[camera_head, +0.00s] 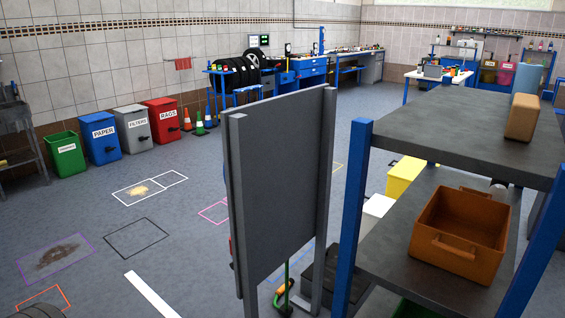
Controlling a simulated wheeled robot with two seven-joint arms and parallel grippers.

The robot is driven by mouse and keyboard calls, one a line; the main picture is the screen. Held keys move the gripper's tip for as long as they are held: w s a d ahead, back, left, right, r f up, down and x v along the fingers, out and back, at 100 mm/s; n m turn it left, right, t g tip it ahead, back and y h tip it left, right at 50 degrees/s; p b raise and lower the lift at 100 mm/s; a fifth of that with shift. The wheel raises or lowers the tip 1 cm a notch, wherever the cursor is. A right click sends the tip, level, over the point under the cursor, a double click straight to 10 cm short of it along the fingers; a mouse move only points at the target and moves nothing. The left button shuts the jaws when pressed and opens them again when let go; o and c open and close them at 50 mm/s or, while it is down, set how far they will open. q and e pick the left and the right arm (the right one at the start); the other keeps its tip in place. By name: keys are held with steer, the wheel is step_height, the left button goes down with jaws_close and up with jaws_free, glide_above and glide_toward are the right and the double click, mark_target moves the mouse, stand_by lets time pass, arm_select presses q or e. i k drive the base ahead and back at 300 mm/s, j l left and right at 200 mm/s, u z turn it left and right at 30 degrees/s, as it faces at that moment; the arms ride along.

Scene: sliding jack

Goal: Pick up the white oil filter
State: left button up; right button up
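I cannot make out a white oil filter for certain. A white object (376,211) shows partly behind the shelf's blue post, below a yellow one (404,177), but I cannot tell what it is. Neither of my grippers is in view.
A grey panel (283,180) stands in the middle. Colored bins (100,138) line the left wall. Open floor lies at left.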

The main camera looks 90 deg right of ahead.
mark_target(500, 192)
steer(key=z, duration=4.15)
